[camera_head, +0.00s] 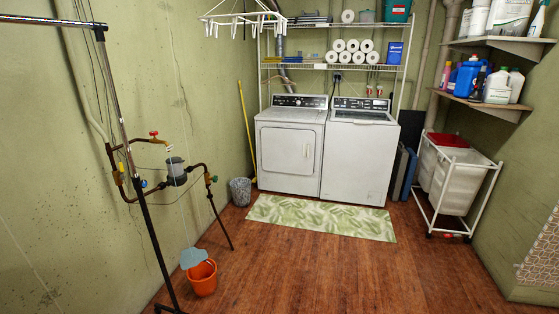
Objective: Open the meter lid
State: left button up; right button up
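The meter (176,173) is a small dark grey body in the pipework along the left wall. Its top looks like a grey cap and appears closed, though it is too small to tell for sure. Dark pipes run to it from both sides, with a red-handled valve (154,134) above left and a blue handle (144,183) to its left. Neither of my grippers is in view, so nothing is touching the meter.
A tall metal rack (137,150) stands left of the meter, close in front of the wall. An orange bucket (202,279) is on the floor below. A washer (357,155), dryer (290,150) and leaf-patterned mat (320,218) are at the back. The middle floor is clear.

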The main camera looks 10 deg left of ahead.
aim_at(176, 160)
jog(key=i+u, duration=0.25)
jog(key=i, duration=0.25)
jog(key=i+l+u, duration=0.25)
jog(key=i, duration=0.25)
jog(key=i+l+u, duration=0.1)
jog(key=i+u, duration=0.15)
jog(key=i, duration=0.25)
